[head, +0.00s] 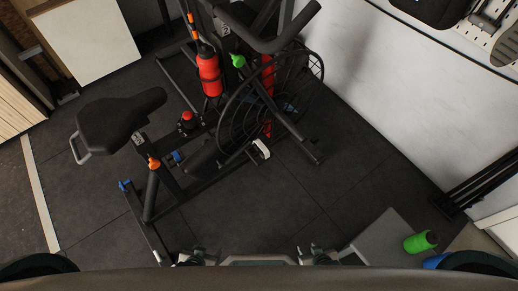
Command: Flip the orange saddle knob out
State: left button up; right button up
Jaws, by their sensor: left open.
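The exercise bike (185,180) stands on the dark floor, with its black saddle (118,118) at the left. The orange saddle knob (154,163) sits on the frame at the top of the seat post, below and right of the saddle. I cannot tell from here how far the knob sticks out. My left gripper (198,257) is at the bottom edge, open, and apart from the knob. My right gripper (318,256) is also at the bottom edge, well right of the knob; its fingers are too small to read.
The bike's fan wheel (272,92), a red bottle (209,75) and the handlebar (290,30) fill the upper middle. A green bottle (420,242) lies at the lower right. A white wall bounds the right side. The floor between my grippers and the bike looks clear.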

aim_at(154, 164)
jog(key=u, duration=1.15)
